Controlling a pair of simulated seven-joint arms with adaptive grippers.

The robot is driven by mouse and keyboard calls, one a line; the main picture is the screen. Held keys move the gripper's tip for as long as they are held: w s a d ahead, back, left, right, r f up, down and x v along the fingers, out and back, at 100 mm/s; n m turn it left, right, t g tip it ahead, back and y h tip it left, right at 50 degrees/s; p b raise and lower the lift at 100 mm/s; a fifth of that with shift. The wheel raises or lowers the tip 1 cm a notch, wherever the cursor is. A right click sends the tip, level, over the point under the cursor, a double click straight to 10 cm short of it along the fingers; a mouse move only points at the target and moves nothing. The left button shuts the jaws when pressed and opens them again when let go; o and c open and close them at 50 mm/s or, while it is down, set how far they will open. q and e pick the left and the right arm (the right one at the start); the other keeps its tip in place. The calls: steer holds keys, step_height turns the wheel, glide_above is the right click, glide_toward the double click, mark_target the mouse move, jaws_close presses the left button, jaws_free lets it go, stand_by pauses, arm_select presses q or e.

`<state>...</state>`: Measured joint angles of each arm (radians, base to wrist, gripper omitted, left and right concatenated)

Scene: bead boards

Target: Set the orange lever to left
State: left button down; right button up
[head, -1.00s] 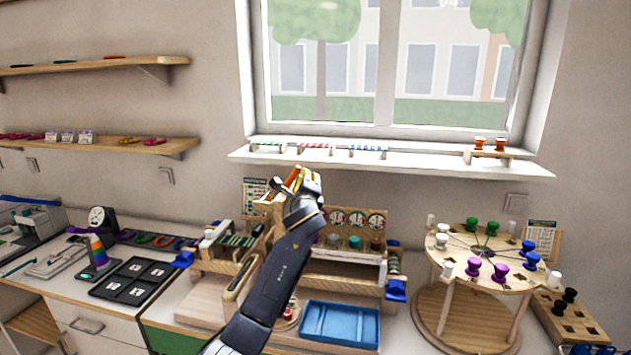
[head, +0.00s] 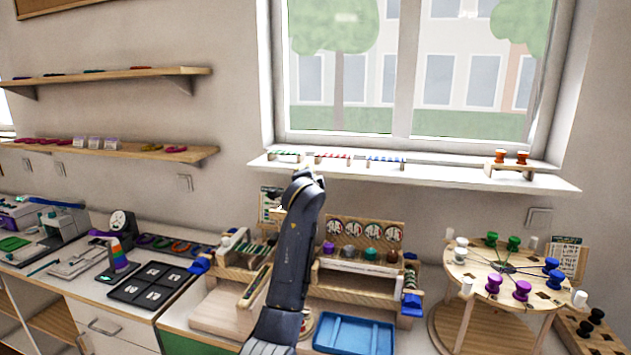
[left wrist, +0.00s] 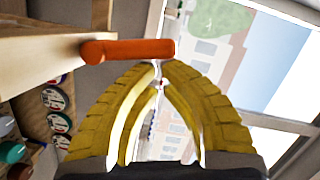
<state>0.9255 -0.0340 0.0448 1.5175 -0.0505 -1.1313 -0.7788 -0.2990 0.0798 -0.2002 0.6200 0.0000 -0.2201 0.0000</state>
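The orange lever (left wrist: 128,50) is a short rounded bar in the left wrist view. It lies crosswise at the fingertips, beside a pale wooden board (left wrist: 50,52). My left gripper (left wrist: 158,66) has its yellow fingers drawn together at the tips, right at the lever's right part. The lever does not appear clamped between them; I cannot tell whether they touch it. In the head view my left arm stands in front of the wooden bead station and hides the lever and fingers. My right gripper is in neither view.
A blue tray (head: 353,335) lies on the counter right of my arm. A rack with several coloured knobs and round picture discs (head: 366,230) stands behind. A round wooden stand with spools (head: 470,268) is at right. The window sill (head: 420,172) runs behind.

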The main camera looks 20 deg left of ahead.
arm_select(q)
steer(key=shift+a+r+n+h, duration=0.1)
steer(key=shift+a+n+h, duration=0.15)
steer(key=shift+a+n, duration=0.5)
steer(key=shift+a+r+n+h, duration=0.1)
steer(key=shift+a+n+h, duration=0.25)
steer(key=shift+n, duration=0.6)
steer(key=shift+a+g, duration=0.1)
steer(key=shift+g, duration=0.2)
steer(key=shift+d+r, duration=0.25)
steer(key=shift+d, duration=0.2)
steer(key=s+d+r, duration=0.3)
steer(key=s+d, duration=0.2)
steer(key=s, duration=0.4)
steer(key=shift+s, duration=0.25)
